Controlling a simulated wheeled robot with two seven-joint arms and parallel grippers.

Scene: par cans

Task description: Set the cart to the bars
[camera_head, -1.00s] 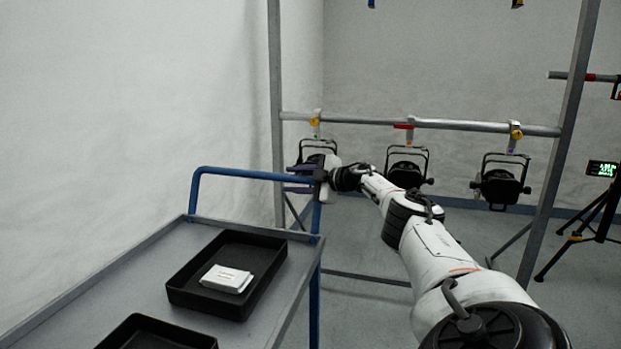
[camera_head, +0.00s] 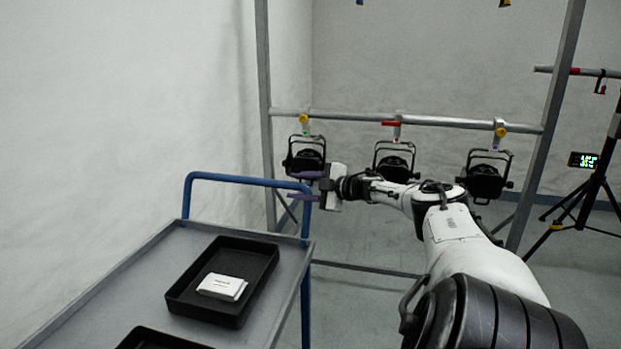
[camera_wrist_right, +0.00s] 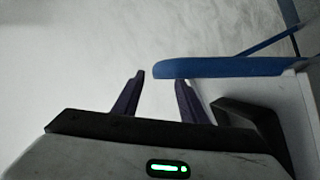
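The grey cart (camera_head: 150,262) stands at the left, with a blue push handle (camera_head: 235,180) at its far end. A metal frame with a horizontal bar (camera_head: 350,118) stands beyond it. Three black par cans hang from the bar: left (camera_head: 305,158), middle (camera_head: 395,163) and right (camera_head: 485,180). My right gripper (camera_head: 290,186) is open, its purple fingers above and below at the handle's right corner. In the right wrist view the open fingers (camera_wrist_right: 161,78) are by the handle's end (camera_wrist_right: 215,68); whether they touch it, I cannot tell. My left gripper is out of view.
A black tray (camera_head: 176,298) on the cart holds a white box or stack (camera_head: 222,287); a second black tray (camera_head: 160,340) is cut off in front. A wall runs along the left. A tripod stand (camera_head: 590,190) with a lit display (camera_head: 583,160) stands right. Floor shows under the bar.

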